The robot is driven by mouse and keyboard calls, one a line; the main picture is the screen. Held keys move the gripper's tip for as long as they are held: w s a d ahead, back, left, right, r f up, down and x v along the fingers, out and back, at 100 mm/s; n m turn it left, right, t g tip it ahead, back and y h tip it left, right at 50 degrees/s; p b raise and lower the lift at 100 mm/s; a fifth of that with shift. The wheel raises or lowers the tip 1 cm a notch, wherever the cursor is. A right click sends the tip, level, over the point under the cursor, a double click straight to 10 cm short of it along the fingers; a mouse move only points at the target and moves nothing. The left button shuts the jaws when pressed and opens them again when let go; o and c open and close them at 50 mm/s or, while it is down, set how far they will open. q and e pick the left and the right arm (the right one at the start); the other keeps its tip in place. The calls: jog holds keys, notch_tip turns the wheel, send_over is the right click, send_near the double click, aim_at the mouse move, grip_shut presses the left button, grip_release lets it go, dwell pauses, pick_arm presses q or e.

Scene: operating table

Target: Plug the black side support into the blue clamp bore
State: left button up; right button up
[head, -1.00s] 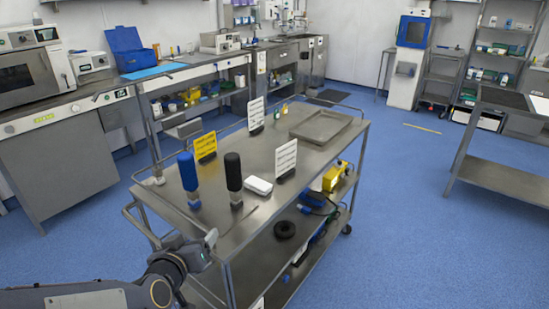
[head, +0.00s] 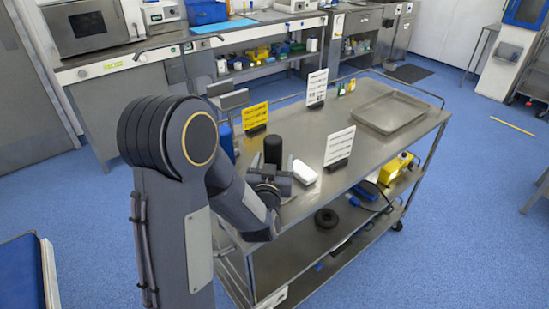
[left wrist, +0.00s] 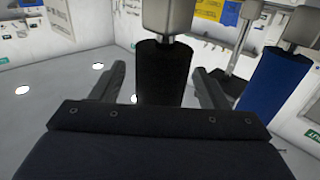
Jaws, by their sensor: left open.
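The black side support (head: 273,151) is a dark padded cylinder standing upright on the cart top. In the left wrist view the black support (left wrist: 164,68) lies between the two fingers, its metal part (left wrist: 167,16) at the top of the picture. My left gripper (head: 272,182) is open around it; the fingers (left wrist: 160,78) show gaps on both sides. A blue padded cylinder (head: 226,141) stands to its left, partly hidden by my arm, and shows in the left wrist view (left wrist: 272,80). I cannot make out a blue clamp bore. My right gripper is out of view.
A metal tray (head: 391,128) lies at the far end. The cart's right middle is clear.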

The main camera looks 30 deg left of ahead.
pick_arm(q)
jog(key=shift+x, duration=0.95)
jog(key=shift+s, duration=0.1)
jog(key=c, duration=1.1)
jog(key=shift+c, duration=0.2)
jog(key=shift+r, duration=0.15)
